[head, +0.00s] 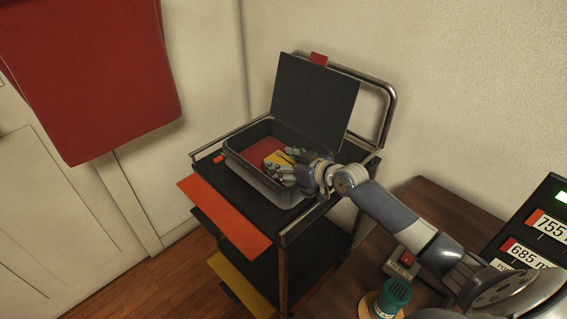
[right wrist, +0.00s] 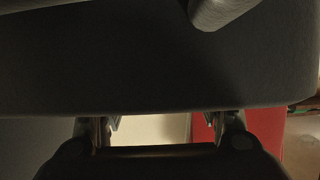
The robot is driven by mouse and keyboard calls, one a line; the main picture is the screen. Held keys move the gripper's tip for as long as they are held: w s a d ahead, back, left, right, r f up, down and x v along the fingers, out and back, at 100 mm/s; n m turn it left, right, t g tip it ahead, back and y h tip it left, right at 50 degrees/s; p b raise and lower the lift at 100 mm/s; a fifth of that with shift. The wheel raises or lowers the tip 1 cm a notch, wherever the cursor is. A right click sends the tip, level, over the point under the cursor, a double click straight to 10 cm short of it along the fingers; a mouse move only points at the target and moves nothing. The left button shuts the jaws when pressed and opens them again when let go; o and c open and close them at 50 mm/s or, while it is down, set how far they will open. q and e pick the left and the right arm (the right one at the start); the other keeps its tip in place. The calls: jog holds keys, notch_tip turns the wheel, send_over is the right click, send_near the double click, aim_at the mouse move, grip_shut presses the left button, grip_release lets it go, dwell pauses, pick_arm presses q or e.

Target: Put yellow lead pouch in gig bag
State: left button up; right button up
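The gig bag (head: 263,184) is a dark grey open case with a red lining, on top of a cart. Its dark lid (head: 313,98) stands raised at the back. The yellow lead pouch (head: 281,158) shows inside the bag in the head view, partly hidden by my right gripper (head: 285,165). That gripper reaches into the bag from the right, its fingers spread at the pouch. In the right wrist view the fingers (right wrist: 162,128) are apart, with a pale surface behind and no clear pouch between them. Dark grey material fills most of that view. My left gripper is not in view.
The black cart (head: 262,213) has metal rails, a handle (head: 391,100) and an orange flap (head: 225,215) on its near side. A wooden table at the right holds a green-topped item (head: 393,297) and a display panel (head: 535,235). Red cloth (head: 95,75) hangs at upper left.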

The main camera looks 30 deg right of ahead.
jog(key=shift+o, duration=1.1)
jog(key=shift+s+a+f, duration=0.1)
jog(key=shift+s+f, duration=0.05)
jog(key=shift+f, duration=0.45)
jog(key=shift+s+f, duration=0.1)
jog(key=shift+f, duration=0.05)
jog(key=shift+r+p, duration=0.55)
jog(key=shift+r, duration=0.1)
jog(key=v, duration=1.1)
jog(key=shift+d+r, duration=0.25)
jog(key=shift+r, duration=0.25)
jog(key=shift+s, duration=0.15)
